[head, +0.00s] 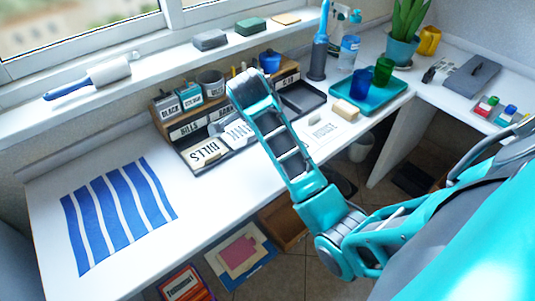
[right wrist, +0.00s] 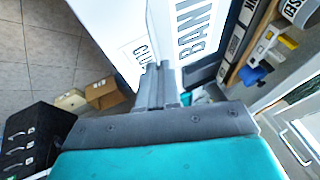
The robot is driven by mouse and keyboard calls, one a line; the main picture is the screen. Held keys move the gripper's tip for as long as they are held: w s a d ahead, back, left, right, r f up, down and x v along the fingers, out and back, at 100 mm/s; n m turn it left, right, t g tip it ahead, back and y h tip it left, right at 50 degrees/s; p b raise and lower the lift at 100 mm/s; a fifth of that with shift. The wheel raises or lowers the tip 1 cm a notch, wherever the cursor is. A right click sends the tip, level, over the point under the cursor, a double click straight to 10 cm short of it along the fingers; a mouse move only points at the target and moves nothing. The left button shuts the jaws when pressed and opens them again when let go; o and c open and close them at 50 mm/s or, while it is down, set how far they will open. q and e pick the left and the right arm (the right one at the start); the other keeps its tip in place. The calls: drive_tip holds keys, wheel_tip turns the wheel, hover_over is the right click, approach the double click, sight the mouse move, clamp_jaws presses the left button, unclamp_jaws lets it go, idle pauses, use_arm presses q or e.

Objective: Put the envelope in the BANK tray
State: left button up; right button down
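A narrow pale grey strip (right wrist: 159,22) runs out past the fingertips, which looks like the envelope seen edge-on beside the label. My left gripper is in neither view.
A dark empty tray (head: 302,98) stands right of the arm. A lettered white sheet (head: 322,131) lies near the desk's front edge. A teal tray (head: 375,97) with cups is farther right. A blue-striped mat (head: 118,213) lies left, with bare desk around it.

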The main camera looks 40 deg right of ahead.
wheel_tip(320, 180, down, 12)
drive_tip(key=shift+f+b, duration=0.1)
drive_tip(key=shift+b, duration=0.9)
drive_tip(key=shift+f, duration=0.2)
drive_tip(key=shift+f, duration=0.15)
drive_tip(key=c, duration=1.3)
unclamp_jaws()
drive_tip(key=shift+c, duration=0.2)
